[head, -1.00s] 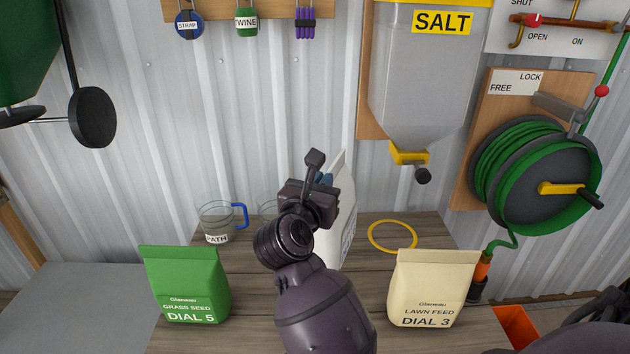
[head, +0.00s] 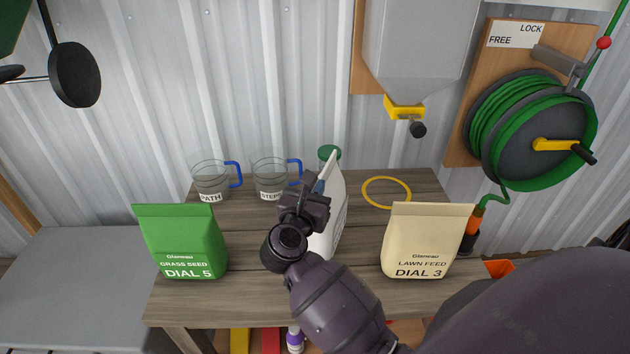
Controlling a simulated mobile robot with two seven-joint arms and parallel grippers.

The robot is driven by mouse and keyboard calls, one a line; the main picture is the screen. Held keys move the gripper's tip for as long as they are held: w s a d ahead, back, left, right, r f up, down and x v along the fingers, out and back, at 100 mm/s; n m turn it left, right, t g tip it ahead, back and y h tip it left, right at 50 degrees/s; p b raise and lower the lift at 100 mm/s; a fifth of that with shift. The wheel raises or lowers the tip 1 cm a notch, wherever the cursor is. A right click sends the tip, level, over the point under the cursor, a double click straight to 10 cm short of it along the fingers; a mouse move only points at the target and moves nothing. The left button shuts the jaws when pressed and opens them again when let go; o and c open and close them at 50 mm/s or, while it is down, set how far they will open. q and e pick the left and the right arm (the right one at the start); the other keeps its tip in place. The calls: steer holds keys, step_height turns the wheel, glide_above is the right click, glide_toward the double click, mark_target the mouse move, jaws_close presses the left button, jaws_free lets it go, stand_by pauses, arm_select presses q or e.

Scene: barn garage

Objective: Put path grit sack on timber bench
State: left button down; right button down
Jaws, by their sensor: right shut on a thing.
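A white sack (head: 336,212), seen nearly edge-on, is over the middle of the timber bench (head: 240,300), between the green and cream sacks. Its print is too oblique to read, so I cannot confirm it is the path grit sack. My right gripper (head: 311,200) is shut on the white sack from its left side. The gripper and arm hide part of the sack and its lower edge. I cannot tell whether the sack touches the bench top. My left gripper is not in view.
A green grass seed sack (head: 183,242) and cream lawn feed sack (head: 425,240) stand on the bench. Behind are PATH (head: 211,182) and STEPS (head: 270,178) jugs, a green-lidded container (head: 329,157) and a yellow ring (head: 386,191). A hopper (head: 418,60) hangs above.

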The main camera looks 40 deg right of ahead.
steer(key=shift+f, duration=1.5)
steer(key=shift+f, duration=0.15)
steer(key=c, duration=1.6)
jaws_free()
steer(key=shift+f, duration=0.15)
steer(key=shift+c, duration=0.2)
steer(key=o, duration=0.4)
